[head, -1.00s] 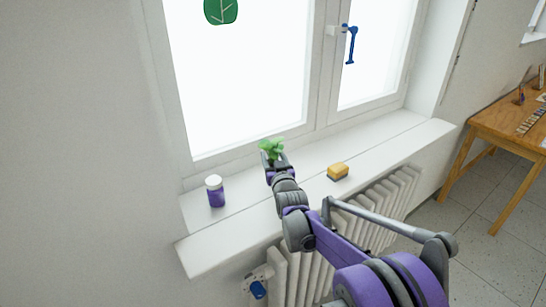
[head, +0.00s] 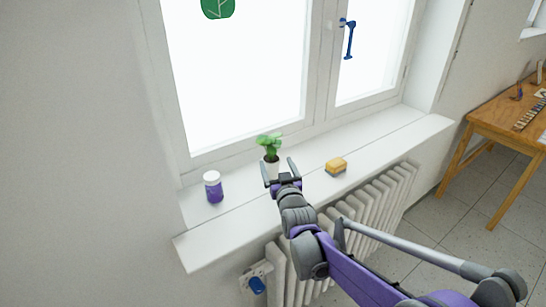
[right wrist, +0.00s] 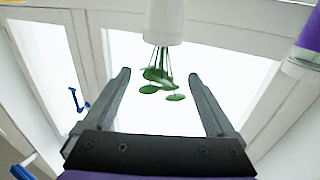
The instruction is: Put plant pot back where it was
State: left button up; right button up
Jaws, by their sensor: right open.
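The plant pot (head: 272,169) is small and white with a green leafy plant. It stands upright on the windowsill, close to the window, in the head view. In the right wrist view, which looks upside down, the white pot (right wrist: 164,22) shows at the top with its leaves below. My right gripper (head: 278,172) is open and empty, its fingers pointing at the pot from the room side; they look apart from it. The right gripper also shows in the wrist view (right wrist: 160,88). My left gripper is in neither view.
On the sill (head: 225,220), a purple jar with a white lid (head: 213,188) stands left of the pot. A yellow and grey sponge (head: 336,166) lies to its right. A radiator (head: 345,215) is below the sill. A wooden table (head: 500,125) stands at far right.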

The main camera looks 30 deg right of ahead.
jog(key=v, duration=0.4)
jog(key=shift+a, duration=0.1)
dwell(0.4)
jog(key=s+a+f+n+g+y+p, duration=0.1)
jog(key=s+a+f+g+y, duration=0.1)
jog(key=s, duration=0.6)
jog(key=s+a+f+n+g+y+p, duration=0.1)
jog(key=s+a+f+g, duration=0.4)
jog(key=s+a, duration=0.4)
jog(key=s+a+f+n+g+y+p, duration=0.1)
jog(key=s+a+f+g, duration=0.3)
jog(key=s, duration=0.4)
jog(key=shift+s+a+f+y, duration=0.25)
jog(key=shift+a+f+y, duration=0.55)
jog(key=shift+a, duration=0.1)
